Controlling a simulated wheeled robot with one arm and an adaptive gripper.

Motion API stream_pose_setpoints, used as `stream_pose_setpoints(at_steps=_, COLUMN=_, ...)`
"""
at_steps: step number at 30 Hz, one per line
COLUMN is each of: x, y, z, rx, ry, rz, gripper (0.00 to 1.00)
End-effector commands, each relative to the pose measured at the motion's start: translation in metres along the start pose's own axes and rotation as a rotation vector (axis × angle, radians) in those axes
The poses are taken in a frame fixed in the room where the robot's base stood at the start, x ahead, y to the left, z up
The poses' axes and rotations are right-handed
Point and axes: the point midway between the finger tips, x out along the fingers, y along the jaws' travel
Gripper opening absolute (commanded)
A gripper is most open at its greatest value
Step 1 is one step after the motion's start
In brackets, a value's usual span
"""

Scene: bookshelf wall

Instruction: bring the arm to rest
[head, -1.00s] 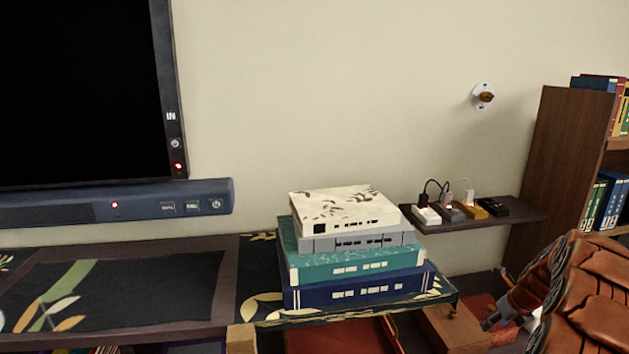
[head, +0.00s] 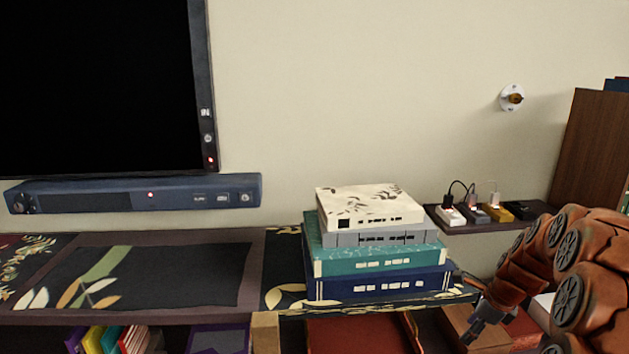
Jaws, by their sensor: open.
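My arm comes in from the right edge as a chain of brown-orange segments. My gripper (head: 476,330) is at its lower left end, small and dark, at the lower right of the view. It is open, and I see nothing between its fingers. It is low, to the right of the book stack and in front of the shelf's lower part. Part of it is hard to make out against the wooden box behind it.
A stack of books, with a teal book (head: 375,261) in it, stands on the patterned shelf top (head: 285,270). A small wall shelf (head: 470,227) holds chargers. A soundbar (head: 130,194) sits under a screen (head: 95,85). A bookcase (head: 590,150) stands at the right.

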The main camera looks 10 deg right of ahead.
Motion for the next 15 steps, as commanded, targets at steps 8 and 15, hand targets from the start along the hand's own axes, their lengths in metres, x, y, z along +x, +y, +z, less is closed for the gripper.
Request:
stream_pose_setpoints(at_steps=8, x=-0.028, y=0.108, z=0.056, rx=-0.566, ry=0.023, rz=0.132, gripper=0.55)
stream_pose_setpoints(at_steps=15, x=-0.052, y=0.201, z=0.069, rx=-1.035, ry=0.027, rz=0.254, gripper=0.55)
